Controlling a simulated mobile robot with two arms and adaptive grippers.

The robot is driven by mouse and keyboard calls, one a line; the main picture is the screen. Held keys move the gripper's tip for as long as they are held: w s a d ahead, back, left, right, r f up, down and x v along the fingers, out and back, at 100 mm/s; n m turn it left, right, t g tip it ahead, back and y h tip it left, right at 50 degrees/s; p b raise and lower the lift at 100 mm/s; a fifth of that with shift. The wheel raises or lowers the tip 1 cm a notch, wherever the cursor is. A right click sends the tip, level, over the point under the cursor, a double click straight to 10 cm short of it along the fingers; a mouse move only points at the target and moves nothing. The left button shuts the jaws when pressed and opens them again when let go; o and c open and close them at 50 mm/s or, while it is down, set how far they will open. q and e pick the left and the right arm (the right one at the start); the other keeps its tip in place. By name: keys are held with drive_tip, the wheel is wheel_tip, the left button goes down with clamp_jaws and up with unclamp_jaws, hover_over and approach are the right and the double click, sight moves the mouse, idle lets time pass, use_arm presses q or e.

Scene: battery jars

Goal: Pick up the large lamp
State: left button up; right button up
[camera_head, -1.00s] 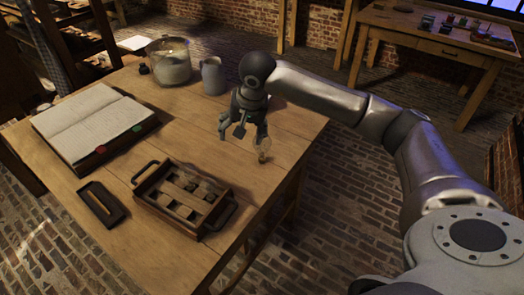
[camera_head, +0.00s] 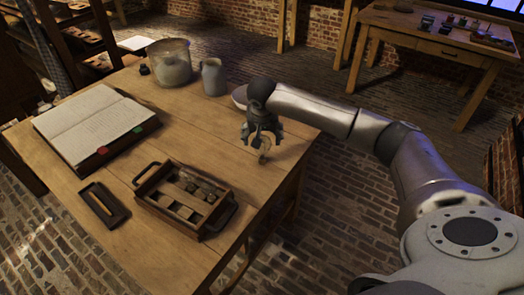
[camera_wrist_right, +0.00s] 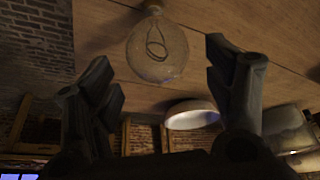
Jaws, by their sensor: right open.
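The large lamp is a clear glass bulb with a looped filament. In the right wrist view the lamp (camera_wrist_right: 157,50) is large and lies beyond the fingertips, between their lines. In the head view the lamp (camera_head: 264,157) stands near the table's right edge, partly hidden by my right gripper (camera_head: 262,141). In the right wrist view my right gripper (camera_wrist_right: 166,85) has its fingers spread wide with nothing between them. The lamp looks close to the fingertips, and I see no contact. My left gripper is not in view.
The wooden tray with small parts (camera_head: 185,225), a dark shallow tray (camera_head: 104,219) and an open book (camera_head: 90,122) lie leftward. A glass jar (camera_head: 170,62) and grey jug (camera_head: 213,77) stand at the back. A pale round dish (camera_head: 239,98) is behind my gripper.

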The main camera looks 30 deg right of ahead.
drive_tip(key=shift+w+d+f, duration=0.1)
drive_tip(key=shift+f, duration=0.25)
drive_tip(key=shift+c, duration=0.4)
drive_tip(key=c, duration=1.1)
drive_tip(key=shift+o, duration=0.2)
drive_tip(key=shift+r, duration=0.2)
